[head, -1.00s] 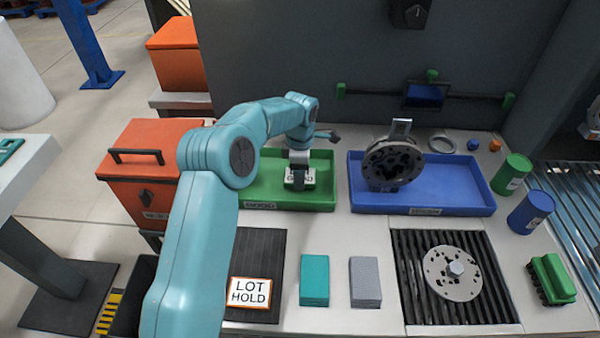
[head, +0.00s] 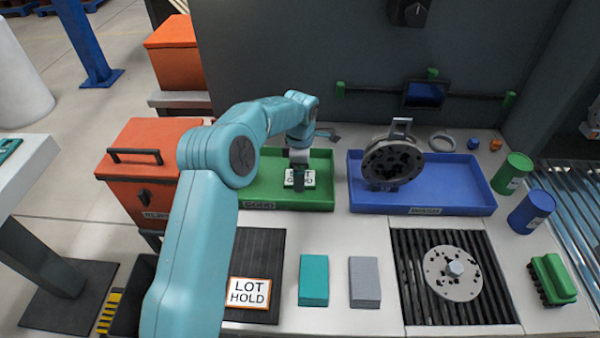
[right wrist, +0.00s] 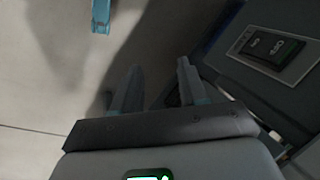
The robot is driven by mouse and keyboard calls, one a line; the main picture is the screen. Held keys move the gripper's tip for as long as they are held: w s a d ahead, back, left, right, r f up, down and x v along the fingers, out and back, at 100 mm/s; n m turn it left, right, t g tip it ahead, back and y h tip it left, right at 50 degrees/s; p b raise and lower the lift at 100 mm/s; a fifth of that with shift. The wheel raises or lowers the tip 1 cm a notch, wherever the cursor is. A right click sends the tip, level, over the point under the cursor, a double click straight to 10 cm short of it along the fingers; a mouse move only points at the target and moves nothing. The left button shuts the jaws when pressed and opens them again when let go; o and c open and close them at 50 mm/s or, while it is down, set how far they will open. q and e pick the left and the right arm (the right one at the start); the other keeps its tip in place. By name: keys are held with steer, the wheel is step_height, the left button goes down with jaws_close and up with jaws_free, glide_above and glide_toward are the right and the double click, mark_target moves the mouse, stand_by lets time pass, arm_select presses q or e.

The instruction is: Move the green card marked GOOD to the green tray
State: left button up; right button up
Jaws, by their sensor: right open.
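The card marked GOOD (head: 309,180), a white face with dark lettering and a thin green edge, is at the green tray (head: 250,198), in its right part. My left gripper (head: 299,181) is over the card, and its dark fingers cover the card's middle. I cannot tell whether the fingers are closed on the card or just apart from it, nor whether the card rests on the tray floor. My right gripper (right wrist: 157,88) shows only in the right wrist view, open and empty, with grey floor beyond its fingers.
A blue tray (head: 425,210) holding a dark metal disc part (head: 392,163) stands to the right. A LOT HOLD card (head: 249,292) lies on a black mat. Teal (head: 314,279) and grey (head: 365,281) blocks stand in front. An orange box (head: 140,170) is left of the green tray.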

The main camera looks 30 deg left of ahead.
arm_select(q)
step_height(320, 180, up, 11)
stand_by(0.3)
steer(key=shift+s, duration=0.2)
stand_by(0.3)
